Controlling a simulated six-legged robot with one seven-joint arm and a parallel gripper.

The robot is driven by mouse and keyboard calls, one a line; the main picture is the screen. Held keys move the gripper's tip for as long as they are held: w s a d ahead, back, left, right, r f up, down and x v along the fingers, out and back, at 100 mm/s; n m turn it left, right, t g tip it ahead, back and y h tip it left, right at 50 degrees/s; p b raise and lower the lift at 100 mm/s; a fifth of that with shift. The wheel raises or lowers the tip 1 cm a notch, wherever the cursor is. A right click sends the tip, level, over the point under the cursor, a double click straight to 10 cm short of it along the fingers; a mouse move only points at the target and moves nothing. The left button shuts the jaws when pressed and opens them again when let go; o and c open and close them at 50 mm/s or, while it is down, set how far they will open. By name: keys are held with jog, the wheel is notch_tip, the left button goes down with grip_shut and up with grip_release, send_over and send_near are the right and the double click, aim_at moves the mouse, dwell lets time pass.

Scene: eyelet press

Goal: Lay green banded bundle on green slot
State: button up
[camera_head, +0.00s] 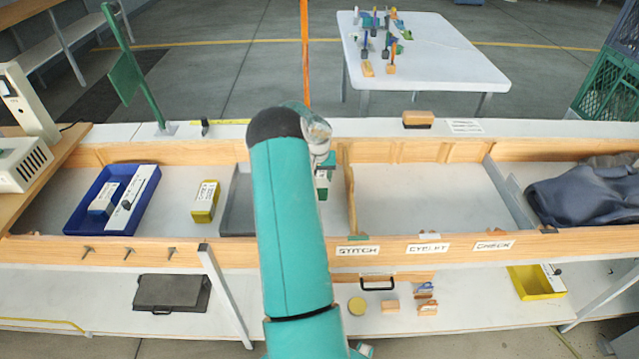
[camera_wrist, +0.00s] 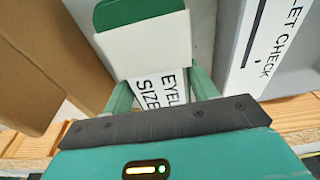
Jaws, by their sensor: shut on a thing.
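The green banded bundle (camera_wrist: 140,11) shows at the top middle of the wrist view, green with a broad white band (camera_wrist: 145,45). My gripper (camera_wrist: 160,86) has its two green fingers either side of a white face lettered "EYELET SIZE", just below the band, and is shut on the bundle. In the head view my teal arm covers most of the gripper; a small green and white part (camera_head: 322,178) shows at its right edge, over the middle of the bench. I cannot make out the green slot in either view.
The wooden-sided bench has a blue tray (camera_head: 75,214), a yellow box (camera_head: 205,202) and a grey tray (camera_head: 236,205) left of my arm. A wooden divider (camera_head: 349,190) stands close right of it. The bay beyond is empty; dark cloth (camera_head: 590,195) lies far right.

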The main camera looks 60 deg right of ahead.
aim_at(320, 177)
jog(key=shift+d+f, duration=0.5)
jog(key=shift+f, duration=1.5)
jog(key=o, duration=1.2)
jog(key=shift+f, duration=0.15)
jog(key=r, duration=0.4)
jog(key=a+r, duration=0.1)
jog(key=r, duration=0.3)
jog(key=s+r, duration=0.1)
jog(key=r, duration=0.3)
jog(key=shift+a+r, duration=0.1)
jog(key=shift+a, duration=0.25)
